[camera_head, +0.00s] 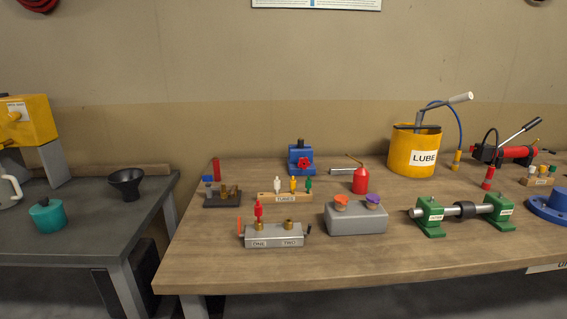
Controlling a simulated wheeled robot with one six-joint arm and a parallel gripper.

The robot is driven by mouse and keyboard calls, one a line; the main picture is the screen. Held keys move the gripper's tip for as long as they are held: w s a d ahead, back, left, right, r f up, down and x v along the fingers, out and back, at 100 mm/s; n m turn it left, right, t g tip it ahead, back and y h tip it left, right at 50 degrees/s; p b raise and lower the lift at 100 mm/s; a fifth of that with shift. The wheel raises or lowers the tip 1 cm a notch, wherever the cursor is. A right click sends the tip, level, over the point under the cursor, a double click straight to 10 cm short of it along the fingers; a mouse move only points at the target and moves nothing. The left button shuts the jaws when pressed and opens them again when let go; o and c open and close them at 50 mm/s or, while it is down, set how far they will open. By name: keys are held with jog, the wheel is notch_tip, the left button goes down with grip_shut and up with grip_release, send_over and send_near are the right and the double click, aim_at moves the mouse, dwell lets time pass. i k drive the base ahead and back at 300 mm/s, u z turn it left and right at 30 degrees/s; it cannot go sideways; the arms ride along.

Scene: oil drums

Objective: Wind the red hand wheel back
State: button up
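The red hand wheel (305,163) is small and sits on the front of a blue block-shaped device (301,150) with a dark top. The device stands towards the back of the wooden workbench (400,268), left of its middle. The wheel faces the camera, and its turned position is too small to read. My gripper is not in view.
In front of the device stand a row of small coloured pegs (292,185) and a grey ONE/TWO block (273,236). A red oil can (360,180) and yellow LUBE bucket (414,162) stand to its right. A dark table (90,245) is at left, across a gap.

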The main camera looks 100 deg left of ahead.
aim_at(304, 162)
jog(key=i, duration=1)
jog(key=u, duration=3.8)
